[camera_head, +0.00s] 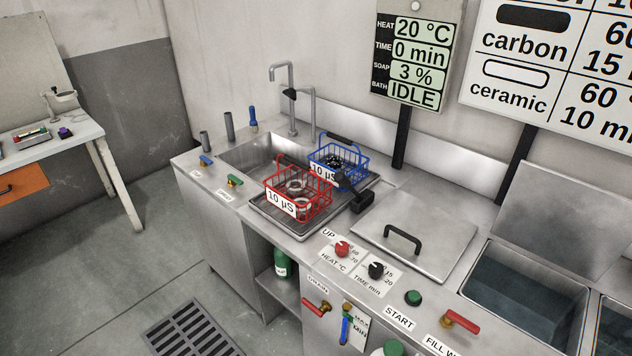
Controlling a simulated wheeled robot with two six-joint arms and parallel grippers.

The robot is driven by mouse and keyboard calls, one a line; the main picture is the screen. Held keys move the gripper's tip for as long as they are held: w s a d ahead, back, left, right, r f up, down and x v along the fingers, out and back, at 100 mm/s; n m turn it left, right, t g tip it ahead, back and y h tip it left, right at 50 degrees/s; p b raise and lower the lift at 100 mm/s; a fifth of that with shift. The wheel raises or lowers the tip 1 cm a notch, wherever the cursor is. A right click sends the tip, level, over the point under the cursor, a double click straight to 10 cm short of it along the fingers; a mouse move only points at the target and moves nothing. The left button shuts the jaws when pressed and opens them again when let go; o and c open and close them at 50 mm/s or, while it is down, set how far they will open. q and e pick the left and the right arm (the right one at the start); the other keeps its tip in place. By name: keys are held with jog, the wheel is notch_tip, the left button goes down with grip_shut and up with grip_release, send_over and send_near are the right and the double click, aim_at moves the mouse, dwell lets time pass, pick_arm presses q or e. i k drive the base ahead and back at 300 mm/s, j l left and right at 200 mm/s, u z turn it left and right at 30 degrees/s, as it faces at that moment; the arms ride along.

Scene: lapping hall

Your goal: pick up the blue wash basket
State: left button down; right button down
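The blue wash basket (355,173) is a wire basket. It stands upright behind and to the right of a red wire basket (310,205), on or at the back of the ribbed drain tray (262,216) beside the sink. Small dark and pale parts lie in it. A white "10 µS" label (321,172) shows at its front, partly covered by the red basket. A black grip (338,141) is at its back. The red basket holds metal rings and has its own "10 µS" label. Neither of my grippers is in view.
A sink (250,158) with a tall tap (291,100) lies behind and left of the baskets. Black blocks (362,203) stick up at their right. A lidded bath (415,228), knobs and open baths (530,300) lie to the right. The display (412,55) reads IDLE.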

aim_at(327, 174)
jog(key=i+j+z, duration=0.1)
jog(key=i+j, duration=0.45)
jog(key=j, duration=0.25)
jog(key=i+j+z, duration=0.15)
jog(key=j, duration=0.25)
jog(key=i, duration=0.1)
